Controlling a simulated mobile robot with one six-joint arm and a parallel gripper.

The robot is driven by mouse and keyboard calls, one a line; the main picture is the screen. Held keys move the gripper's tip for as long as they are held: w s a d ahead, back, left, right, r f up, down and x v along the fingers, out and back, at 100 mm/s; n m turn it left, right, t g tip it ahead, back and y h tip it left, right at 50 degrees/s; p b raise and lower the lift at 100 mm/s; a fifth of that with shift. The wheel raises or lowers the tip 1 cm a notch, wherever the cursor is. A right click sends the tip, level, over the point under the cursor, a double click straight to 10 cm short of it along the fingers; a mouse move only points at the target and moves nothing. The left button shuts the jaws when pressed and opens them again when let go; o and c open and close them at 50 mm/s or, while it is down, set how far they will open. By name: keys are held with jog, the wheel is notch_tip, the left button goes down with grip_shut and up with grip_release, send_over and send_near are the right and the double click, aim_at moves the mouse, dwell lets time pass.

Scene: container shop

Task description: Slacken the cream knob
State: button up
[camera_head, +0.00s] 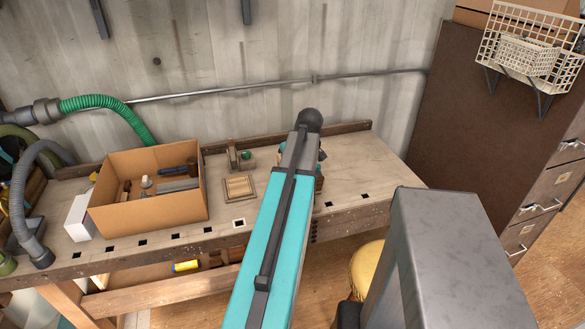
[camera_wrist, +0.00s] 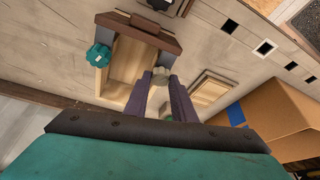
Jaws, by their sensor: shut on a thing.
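The cream knob (camera_wrist: 161,75) sits at the end of a wooden fixture (camera_wrist: 131,67) in the wrist view. My gripper (camera_wrist: 163,84) has its two dark purple fingers close together with their tips on either side of the knob, shut on it. The fingers hide part of the knob. A teal knob (camera_wrist: 99,56) is on the left side of the same fixture. In the head view my arm hides the gripper and the cream knob.
A brown cabinet (camera_head: 490,130) stands right. The bench's right end looks clear.

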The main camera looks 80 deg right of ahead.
dwell(0.4)
jog(key=o, duration=1.1)
jog(key=shift+c, duration=0.2)
jog(key=shift+r, duration=0.1)
jog(key=b+v, duration=0.2)
jog(key=v, duration=1.1)
jog(key=shift+r, duration=0.3)
jog(key=shift+s, duration=0.1)
